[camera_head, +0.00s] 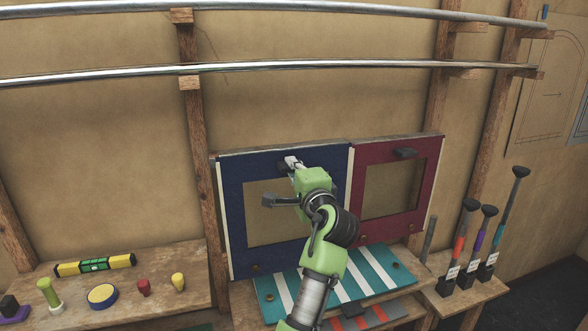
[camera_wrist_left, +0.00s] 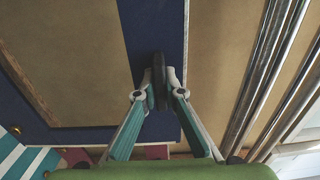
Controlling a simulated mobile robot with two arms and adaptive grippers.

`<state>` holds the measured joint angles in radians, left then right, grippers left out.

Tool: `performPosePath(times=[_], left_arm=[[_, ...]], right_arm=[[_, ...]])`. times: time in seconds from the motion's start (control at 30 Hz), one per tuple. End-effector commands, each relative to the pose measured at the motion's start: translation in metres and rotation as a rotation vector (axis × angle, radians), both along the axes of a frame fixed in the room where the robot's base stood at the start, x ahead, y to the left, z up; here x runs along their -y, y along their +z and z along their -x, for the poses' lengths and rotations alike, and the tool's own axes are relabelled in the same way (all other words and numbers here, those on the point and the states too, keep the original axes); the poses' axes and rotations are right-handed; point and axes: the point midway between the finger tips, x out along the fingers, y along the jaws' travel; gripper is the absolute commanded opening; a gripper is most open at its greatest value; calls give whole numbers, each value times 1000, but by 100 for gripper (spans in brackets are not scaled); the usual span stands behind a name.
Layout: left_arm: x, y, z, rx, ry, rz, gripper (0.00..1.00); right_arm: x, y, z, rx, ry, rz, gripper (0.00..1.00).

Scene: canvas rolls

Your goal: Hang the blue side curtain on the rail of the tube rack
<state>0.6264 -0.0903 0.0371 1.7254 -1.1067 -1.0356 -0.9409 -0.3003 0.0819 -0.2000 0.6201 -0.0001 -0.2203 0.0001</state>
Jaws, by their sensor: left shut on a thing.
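The blue side curtain (camera_head: 232,200) is a dark blue panel with a cut-out opening and pale side edges. It stands upright against the back wall behind the shelf. My left gripper (camera_head: 290,164) is at its top edge, shut on the dark clip there; the wrist view shows the fingers (camera_wrist_left: 160,88) on both sides of the clip (camera_wrist_left: 158,68) on the blue border (camera_wrist_left: 150,25). My arm hides part of the curtain. The tube rack has an upper metal rail (camera_head: 290,12) and a lower rail (camera_head: 300,68), both above the curtain. My right gripper is not in view.
A red panel (camera_head: 438,165) with a dark clip stands right beside the blue one. Several small tools sit on the left shelf (camera_head: 190,290); several upright tools stand right. Wooden posts (camera_head: 192,130) carry the rails.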

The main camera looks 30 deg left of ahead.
Motion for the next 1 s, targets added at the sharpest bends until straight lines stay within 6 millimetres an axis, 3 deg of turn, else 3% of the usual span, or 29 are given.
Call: performPosePath(times=[0.6, 1.0], left_arm=[[-41, 3, -35, 5, 0, -2, 0], [-48, 2, -41, 4, 0, -2, 0]], right_arm=[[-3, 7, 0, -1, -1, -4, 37], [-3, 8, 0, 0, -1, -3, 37]])
